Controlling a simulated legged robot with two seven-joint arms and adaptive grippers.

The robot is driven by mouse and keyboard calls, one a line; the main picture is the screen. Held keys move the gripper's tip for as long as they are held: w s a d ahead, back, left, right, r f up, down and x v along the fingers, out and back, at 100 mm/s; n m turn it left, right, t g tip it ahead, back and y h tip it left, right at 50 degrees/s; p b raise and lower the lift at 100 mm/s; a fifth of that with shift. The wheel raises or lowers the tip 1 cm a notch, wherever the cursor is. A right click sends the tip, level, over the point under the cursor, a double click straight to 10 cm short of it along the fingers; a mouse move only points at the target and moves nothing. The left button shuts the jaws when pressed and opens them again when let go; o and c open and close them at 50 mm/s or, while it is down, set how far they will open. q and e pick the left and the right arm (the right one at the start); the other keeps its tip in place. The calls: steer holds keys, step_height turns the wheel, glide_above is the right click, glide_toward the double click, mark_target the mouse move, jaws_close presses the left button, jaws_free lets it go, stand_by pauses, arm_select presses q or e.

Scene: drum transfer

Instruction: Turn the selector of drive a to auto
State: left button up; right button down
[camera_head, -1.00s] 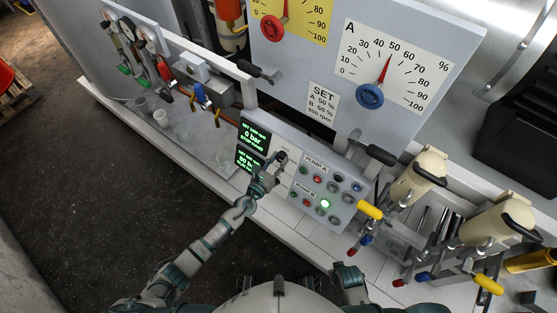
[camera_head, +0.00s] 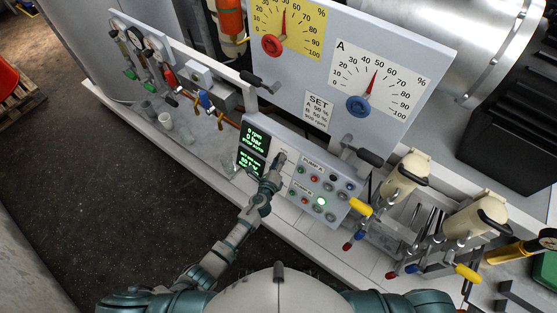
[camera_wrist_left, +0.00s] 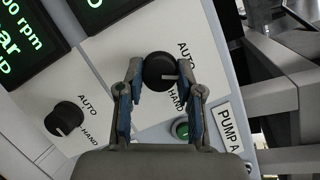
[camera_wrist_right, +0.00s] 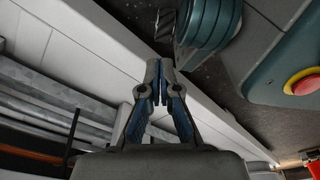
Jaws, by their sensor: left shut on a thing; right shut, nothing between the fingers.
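The upper black selector knob (camera_wrist_left: 157,65) is between the fingers of my left gripper (camera_wrist_left: 164,82) in the left wrist view. That gripper is shut on it. The knob's pale mark points right, between the printed words AUTO and HAND. A PUMP A label (camera_wrist_left: 229,134) is at the lower right of this knob. In the head view my left gripper (camera_head: 279,163) is at the control panel (camera_head: 275,129) and covers much of the knob. My right gripper (camera_wrist_right: 162,88) is shut and empty in the right wrist view, away from the panel.
A second selector knob (camera_wrist_left: 64,118) is at the lower left in the left wrist view, and a green button (camera_wrist_left: 181,129) is close below the gripped knob. Yellow-handled clamps (camera_head: 361,207) stand to the right.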

arm_select(q)
steer(key=shift+n+g+y+p, duration=0.35)
steer(key=shift+n+p, duration=0.8)
steer(key=shift+n, duration=0.3)
steer(key=shift+n+g+y+p, duration=0.35)
steer(key=shift+n+p, duration=0.75)
steer(key=shift+n, duration=0.35)
arm_select(e)
steer(key=s+d, duration=0.2)
steer(key=s, duration=0.7)
steer(key=shift+f, duration=0.25)
arm_select(q)
steer(key=shift+a, duration=0.1)
arm_select(e)
steer(key=shift+s, duration=0.15)
arm_select(q)
steer(key=o, duration=1.2)
steer(key=shift+c, duration=0.2)
arm_select(e)
steer(key=shift+g, duration=0.3)
arm_select(q)
steer(key=v, duration=1.1)
steer(key=shift+s+r, duration=0.2)
steer(key=shift+s, duration=0.15)
